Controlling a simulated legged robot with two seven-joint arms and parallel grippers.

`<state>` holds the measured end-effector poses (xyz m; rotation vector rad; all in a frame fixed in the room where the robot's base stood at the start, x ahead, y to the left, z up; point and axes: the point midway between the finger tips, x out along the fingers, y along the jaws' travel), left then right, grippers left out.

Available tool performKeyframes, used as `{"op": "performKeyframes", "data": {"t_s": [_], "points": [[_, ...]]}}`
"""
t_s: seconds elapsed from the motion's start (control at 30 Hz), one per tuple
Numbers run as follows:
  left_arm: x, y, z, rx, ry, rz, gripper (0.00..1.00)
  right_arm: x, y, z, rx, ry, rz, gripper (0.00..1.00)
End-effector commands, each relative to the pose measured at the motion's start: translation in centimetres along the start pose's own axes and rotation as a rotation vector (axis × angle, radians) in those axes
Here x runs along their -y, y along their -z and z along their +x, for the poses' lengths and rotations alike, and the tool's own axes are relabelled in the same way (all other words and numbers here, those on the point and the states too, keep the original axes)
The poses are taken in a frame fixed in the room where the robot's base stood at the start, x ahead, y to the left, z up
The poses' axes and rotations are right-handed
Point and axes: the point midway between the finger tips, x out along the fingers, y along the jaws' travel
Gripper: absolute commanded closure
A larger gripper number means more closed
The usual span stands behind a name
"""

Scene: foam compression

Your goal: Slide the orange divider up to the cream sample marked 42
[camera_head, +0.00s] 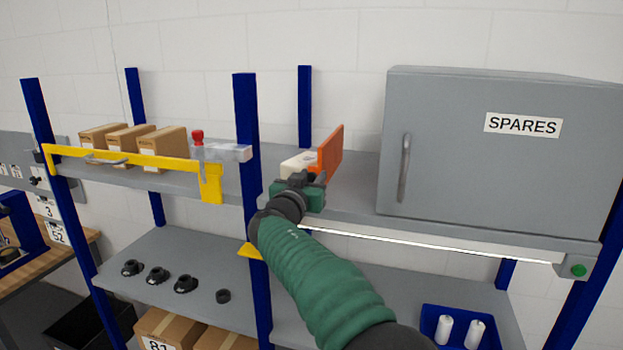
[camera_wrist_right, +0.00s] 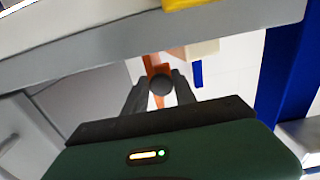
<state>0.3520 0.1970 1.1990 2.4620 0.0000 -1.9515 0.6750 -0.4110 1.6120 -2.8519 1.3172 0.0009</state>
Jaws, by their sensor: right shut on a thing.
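The orange divider (camera_head: 331,150) stands upright on the upper shelf, left of the grey cabinet. The cream sample (camera_head: 297,163) lies on the shelf just left of the divider; whether they touch I cannot tell, and no number on it is legible. My right gripper (camera_head: 306,180) is at the shelf's front edge, in front of both. In the right wrist view, its fingers (camera_wrist_right: 160,88) are closed around a dark round knob (camera_wrist_right: 161,84) in front of the orange divider (camera_wrist_right: 157,68). A cream block (camera_wrist_right: 203,48) shows beside it. My left gripper is not in view.
The grey SPARES cabinet (camera_head: 500,160) stands right of the divider. A blue post (camera_head: 246,150) and a yellow bar (camera_head: 120,158) with cardboard boxes (camera_head: 160,145) are to the left. A lower shelf (camera_head: 200,260) holds black parts and a blue bin (camera_head: 455,325).

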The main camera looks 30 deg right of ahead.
Motion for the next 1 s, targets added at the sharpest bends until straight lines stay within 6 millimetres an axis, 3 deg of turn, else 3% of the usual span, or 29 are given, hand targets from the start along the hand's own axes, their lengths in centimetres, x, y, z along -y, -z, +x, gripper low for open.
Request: {"op": "performKeyframes", "data": {"t_s": [0.87,1.0], "points": [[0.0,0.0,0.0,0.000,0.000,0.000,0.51,0.2,0.0,-0.1,0.000,0.004,-0.001,1.00],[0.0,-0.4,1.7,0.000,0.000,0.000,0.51,1.1,-0.5,0.0,-0.005,0.005,0.001,1.00]]}}
